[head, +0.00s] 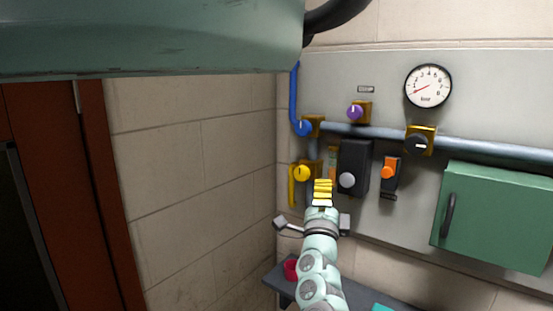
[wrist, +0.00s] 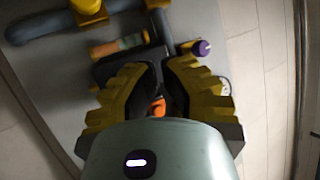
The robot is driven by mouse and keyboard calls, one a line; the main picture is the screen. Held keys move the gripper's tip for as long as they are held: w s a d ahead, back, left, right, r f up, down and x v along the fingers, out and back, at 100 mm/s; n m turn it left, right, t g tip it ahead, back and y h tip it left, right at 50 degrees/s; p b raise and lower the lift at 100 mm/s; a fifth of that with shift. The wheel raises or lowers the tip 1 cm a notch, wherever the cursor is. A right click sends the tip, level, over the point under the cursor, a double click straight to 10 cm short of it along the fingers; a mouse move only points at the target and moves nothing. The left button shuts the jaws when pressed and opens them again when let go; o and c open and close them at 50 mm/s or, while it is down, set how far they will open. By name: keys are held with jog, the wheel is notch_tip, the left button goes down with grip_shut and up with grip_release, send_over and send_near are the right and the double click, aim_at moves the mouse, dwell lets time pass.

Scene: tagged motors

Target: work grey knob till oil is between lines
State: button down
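The light grey knob (head: 347,180) sits on the front of a black box (head: 356,160) on the wall panel. A narrow sight glass (head: 332,158) stands just left of the box. It also shows in the wrist view (wrist: 118,46), with orange and greenish parts; I cannot make out the lines or the oil level. My gripper (head: 323,184) is in front of the panel, left of the grey knob in the head view. In the wrist view its yellow fingers (wrist: 162,72) are apart, with a dark gap between them. The grey knob is not visible there.
Close by are a yellow knob (head: 302,172), blue knob (head: 305,127), purple knob (head: 355,111) and orange knob (head: 388,172). A dial gauge (head: 428,86) hangs above a pipe (head: 480,149). A green cabinet (head: 500,215) juts out at right. A shelf (head: 375,297) holds a red object (head: 290,269).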

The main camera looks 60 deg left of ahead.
aim_at(341, 178)
jog(key=w+a+b, duration=0.2)
jog(key=w+b, duration=0.3)
jog(key=w, duration=0.2)
jog(key=shift+w+a+b, duration=0.15)
jog(key=shift+w+b, duration=0.15)
jog(key=shift+w, duration=0.05)
jog(key=c, duration=1.7)
grip_release()
jog(key=shift+w+a+b, duration=0.2)
jog(key=shift+w+b, duration=0.5)
jog(key=shift+b, duration=0.3)
jog(key=shift+w+a+b, duration=0.2)
jog(key=shift+w+b, duration=0.45)
jog(key=shift+b, duration=0.35)
grip_shut()
jog(key=shift+s+r, duration=0.1)
jog(key=shift+s, duration=0.05)
jog(key=shift+s+d+r+p, duration=0.1)
jog(key=shift+s+d+p, duration=0.25)
jog(key=shift+s+p, duration=0.7)
jog(key=shift+s+d+p, duration=0.1)
jog(key=shift+p, duration=0.3)
